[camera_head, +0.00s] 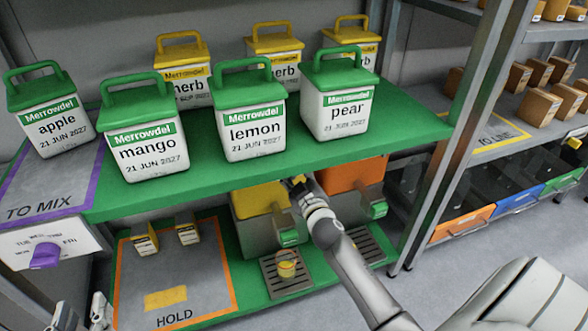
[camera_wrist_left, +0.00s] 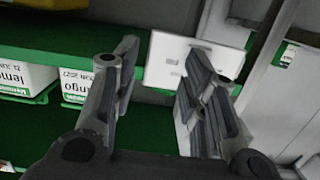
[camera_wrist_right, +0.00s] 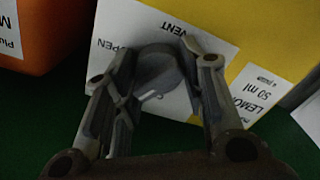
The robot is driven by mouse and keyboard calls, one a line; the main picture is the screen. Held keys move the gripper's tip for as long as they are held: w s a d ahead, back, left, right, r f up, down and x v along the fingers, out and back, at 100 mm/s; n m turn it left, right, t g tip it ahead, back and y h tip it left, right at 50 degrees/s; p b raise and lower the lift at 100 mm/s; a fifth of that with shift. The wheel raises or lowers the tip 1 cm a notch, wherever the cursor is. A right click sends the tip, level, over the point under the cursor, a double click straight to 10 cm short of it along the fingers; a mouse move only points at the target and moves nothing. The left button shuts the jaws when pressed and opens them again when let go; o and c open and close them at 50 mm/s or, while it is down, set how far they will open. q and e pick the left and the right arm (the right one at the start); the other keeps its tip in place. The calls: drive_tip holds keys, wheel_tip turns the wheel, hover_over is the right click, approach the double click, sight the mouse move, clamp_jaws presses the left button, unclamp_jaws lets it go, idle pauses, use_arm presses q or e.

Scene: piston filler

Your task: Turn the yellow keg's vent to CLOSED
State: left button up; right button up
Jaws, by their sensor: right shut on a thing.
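The yellow keg (camera_head: 257,197) stands under the green shelf, partly hidden by my right arm. The right wrist view shows its yellow front (camera_wrist_right: 255,30) with a white vent label (camera_wrist_right: 130,28) reading VENT and OPEN. The grey vent knob (camera_wrist_right: 158,72) sits between the fingers of my right gripper (camera_wrist_right: 155,85), which is shut on it. In the head view my right gripper (camera_head: 300,186) is at the keg's upper right. The word CLOSED is not visible, and the knob's exact setting is unclear. My left gripper (camera_head: 82,317) is open and empty at lower left; its fingers (camera_wrist_left: 160,75) are apart.
An orange keg (camera_head: 352,176) stands right of the yellow one. Lidded tubs, including lemon (camera_head: 250,135), line the shelf above (camera_head: 400,125). Two small boxes stand on the HOLD mat (camera_head: 200,290).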

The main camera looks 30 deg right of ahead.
drive_tip(key=n, duration=0.2)
drive_tip(key=shift+d+r+n, duration=0.1)
drive_tip(key=shift+d+n, duration=0.05)
drive_tip(key=shift+n, duration=0.15)
use_arm(q)
drive_tip(key=shift+s+a+f+g+y+p, duration=0.25)
drive_tip(key=shift+f+g, duration=0.25)
drive_tip(key=shift+f, duration=0.3)
drive_tip(key=shift+s+a+f+g+y+p, duration=0.15)
drive_tip(key=shift+s+f+g, duration=0.3)
drive_tip(key=shift+f, duration=0.35)
drive_tip(key=shift+s+a+f+g+y+p, duration=0.1)
drive_tip(key=shift+s+a+f+g, duration=0.15)
drive_tip(key=shift+f+g, duration=0.45)
use_arm(e)
drive_tip(key=shift+n, duration=1.7)
use_arm(q)
drive_tip(key=shift+f, duration=0.15)
use_arm(e)
drive_tip(key=o, duration=1)
drive_tip(key=shift+c, duration=0.2)
use_arm(q)
drive_tip(key=shift+d, duration=0.1)
use_arm(e)
drive_tip(key=shift+o, duration=0.2)
drive_tip(key=shift+s, duration=0.2)
drive_tip(key=v, duration=1.1)
drive_tip(key=shift+s+a, duration=0.3)
